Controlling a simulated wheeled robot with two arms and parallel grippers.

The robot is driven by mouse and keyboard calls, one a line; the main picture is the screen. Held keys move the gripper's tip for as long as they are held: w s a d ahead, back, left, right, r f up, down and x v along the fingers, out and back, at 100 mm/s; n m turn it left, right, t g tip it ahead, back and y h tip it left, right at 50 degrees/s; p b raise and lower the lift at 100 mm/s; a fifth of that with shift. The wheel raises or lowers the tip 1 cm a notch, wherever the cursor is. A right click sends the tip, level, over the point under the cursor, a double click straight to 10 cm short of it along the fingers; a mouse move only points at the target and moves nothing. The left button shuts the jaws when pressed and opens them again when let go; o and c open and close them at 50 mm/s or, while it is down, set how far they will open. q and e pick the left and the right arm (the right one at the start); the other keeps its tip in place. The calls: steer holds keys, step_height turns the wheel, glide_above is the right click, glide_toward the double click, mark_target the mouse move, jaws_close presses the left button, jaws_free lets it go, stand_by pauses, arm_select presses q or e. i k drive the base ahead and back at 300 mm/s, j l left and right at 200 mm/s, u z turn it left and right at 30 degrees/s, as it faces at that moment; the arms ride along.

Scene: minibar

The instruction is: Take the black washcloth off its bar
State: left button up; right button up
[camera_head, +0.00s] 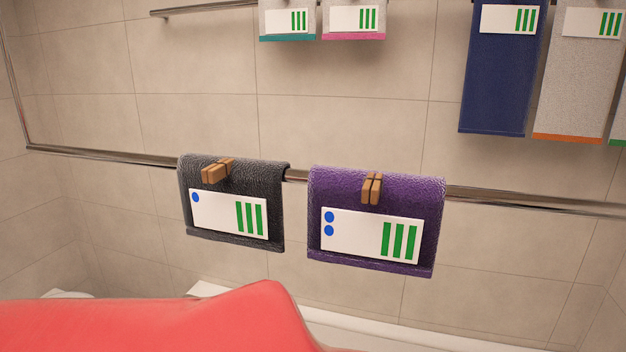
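The black washcloth (234,176) hangs folded over a metal bar (110,155) left of the middle of the head view. A wooden clothespin (217,171) sits on its upper part, tilted. A white label (222,213) with one blue dot and green stripes is on its front. The washcloth hangs slightly askew. What is behind it is hidden. Neither of my grippers is in view.
A purple washcloth (420,195) with a clothespin (372,188) and a two-dot label hangs on the same bar to the right, with a small gap between. Above, other towels hang, including a blue one (503,85). Tiled wall lies behind.

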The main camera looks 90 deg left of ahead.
mark_target(237, 201)
steer(key=u, duration=3)
